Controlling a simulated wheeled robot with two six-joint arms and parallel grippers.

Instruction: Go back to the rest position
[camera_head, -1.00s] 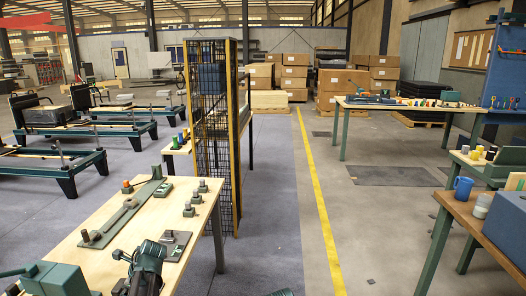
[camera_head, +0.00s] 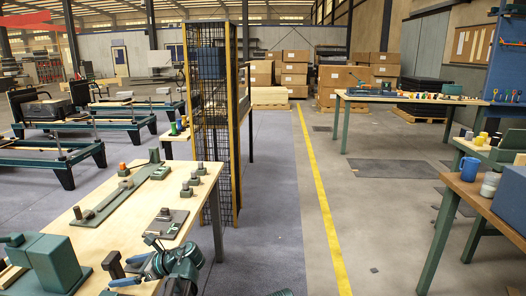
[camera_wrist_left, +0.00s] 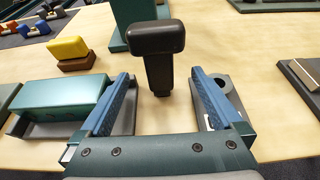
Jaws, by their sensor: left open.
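My left gripper (camera_head: 138,264) is low in the head view, over the near end of a pale wooden bench (camera_head: 104,222). In the left wrist view its two blue-padded fingers (camera_wrist_left: 160,82) are spread apart. A black T-shaped handle (camera_wrist_left: 157,42) stands upright in line with the gap, touching neither finger; how far beyond the tips it is, I cannot tell. A dark handle (camera_head: 113,263) also shows beside the gripper in the head view. My right gripper is not in view.
A teal block (camera_head: 62,262) stands on the bench near the left gripper. A yellow block (camera_wrist_left: 68,48) sits on a brown one in the wrist view. A black mesh rack (camera_head: 211,130) stands behind the bench.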

